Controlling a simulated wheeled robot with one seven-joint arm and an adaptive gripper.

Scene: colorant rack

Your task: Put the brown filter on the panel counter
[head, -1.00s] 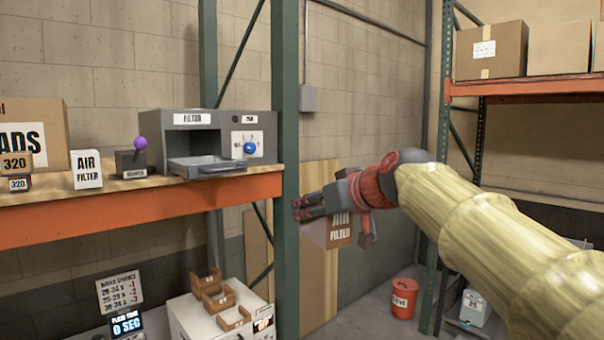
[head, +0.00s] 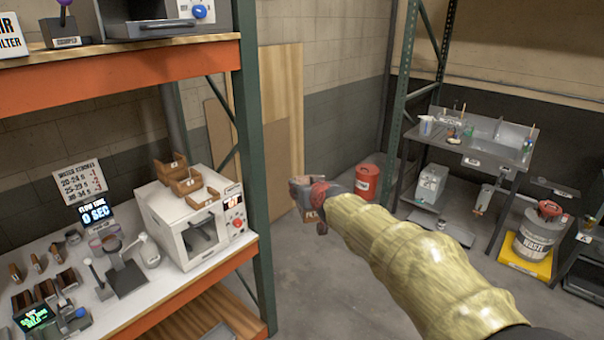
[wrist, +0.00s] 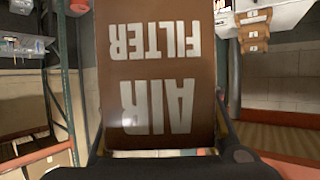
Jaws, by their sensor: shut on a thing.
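The brown filter (wrist: 205,95) fills the middle of the wrist view, its white "AIR FILTER" lettering upside down. My gripper (head: 303,197) is shut on it, with dark fingers along both its sides in the wrist view. In the head view only a small brown piece of the filter (head: 311,215) shows under the gripper; my arm and gripper hide the rest. The filter is held in the air, right of the green rack post. A white work counter (head: 115,318) stands at the left, apart from the filter. I cannot tell for sure which surface is the panel counter.
The counter carries a white oven (head: 190,222) with wooden trays (head: 187,186), a flow-time display (head: 92,212) and several small tools. A green rack post (head: 254,150) stands between it and my gripper. A red bin (head: 367,181) and a sink bench (head: 485,150) are behind and right.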

